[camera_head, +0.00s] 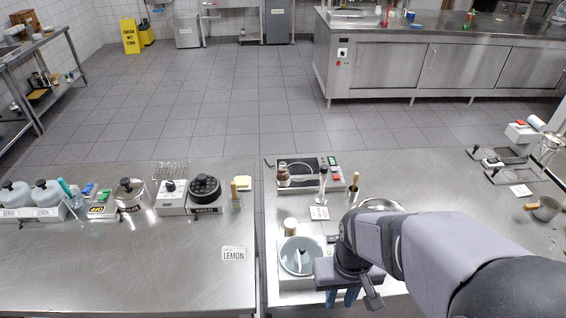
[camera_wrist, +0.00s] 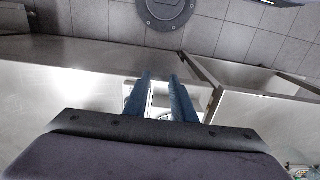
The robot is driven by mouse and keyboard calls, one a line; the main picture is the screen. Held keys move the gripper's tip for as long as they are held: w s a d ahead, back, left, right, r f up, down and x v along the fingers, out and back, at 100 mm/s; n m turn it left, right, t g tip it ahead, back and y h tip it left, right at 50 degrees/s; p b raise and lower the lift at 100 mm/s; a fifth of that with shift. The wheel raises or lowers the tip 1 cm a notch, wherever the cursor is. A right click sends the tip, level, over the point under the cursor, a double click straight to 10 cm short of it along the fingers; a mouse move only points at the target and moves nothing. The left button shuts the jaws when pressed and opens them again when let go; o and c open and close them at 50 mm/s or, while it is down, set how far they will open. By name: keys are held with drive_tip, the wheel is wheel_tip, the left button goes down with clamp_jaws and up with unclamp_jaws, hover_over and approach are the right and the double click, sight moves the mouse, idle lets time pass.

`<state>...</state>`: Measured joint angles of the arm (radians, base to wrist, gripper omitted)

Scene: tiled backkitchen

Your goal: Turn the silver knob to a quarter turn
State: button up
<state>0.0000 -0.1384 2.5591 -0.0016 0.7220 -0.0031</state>
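My gripper (camera_head: 342,299) hangs over the near edge of the right-hand counter, at the bottom of the head view. In the wrist view its two blue fingers (camera_wrist: 161,82) stand apart with a clear gap and nothing between them. I cannot single out the silver knob with certainty. A small box with a dark-topped round knob (camera_head: 169,187) stands on the left counter, far left of my gripper; its colour is too small to tell. A round silvery disc (camera_head: 299,256) on a pale base lies just left of my gripper; I cannot tell what it is.
A narrow gap splits the counters. A dark-topped unit with red and green buttons (camera_head: 335,168) stands behind the disc.

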sight(282, 168)
drive_tip(key=shift+o, duration=1.3)
drive_tip(key=shift+r, duration=0.3)
wheel_tip(282, 168, up, 6)
drive_tip(key=r, duration=0.1)
drive_tip(key=w+a+f+n+t+y+b, duration=0.1)
drive_tip(key=w+a+f+t+b, duration=0.2)
drive_tip(key=w, duration=0.8)
drive_tip(key=w+a+f+t+y+b, duration=0.1)
drive_tip(key=w+a+t+b, duration=0.4)
drive_tip(key=w, duration=0.6)
drive_tip(key=w+a+r+m+t+h+b, duration=0.25)
drive_tip(key=w+t+h+b, duration=0.25)
drive_tip(key=w+t, duration=0.8)
drive_tip(key=w+f+g, duration=0.2)
drive_tip(key=w+f+g+p, duration=0.1)
drive_tip(key=shift+d+f+m, duration=0.3)
drive_tip(key=shift+m, duration=0.05)
drive_tip(key=shift+w+d+p, duration=0.25)
drive_tip(key=shift+w+p, duration=0.2)
drive_tip(key=shift+w, duration=0.75)
drive_tip(key=shift+w+d+p, duration=0.25)
drive_tip(key=shift+w+p, duration=0.15)
drive_tip(key=shift+w, duration=0.8)
drive_tip(key=shift+w+d+p, duration=0.25)
drive_tip(key=shift+w+p, duration=0.2)
drive_tip(key=shift+w, duration=0.75)
clamp_jaws()
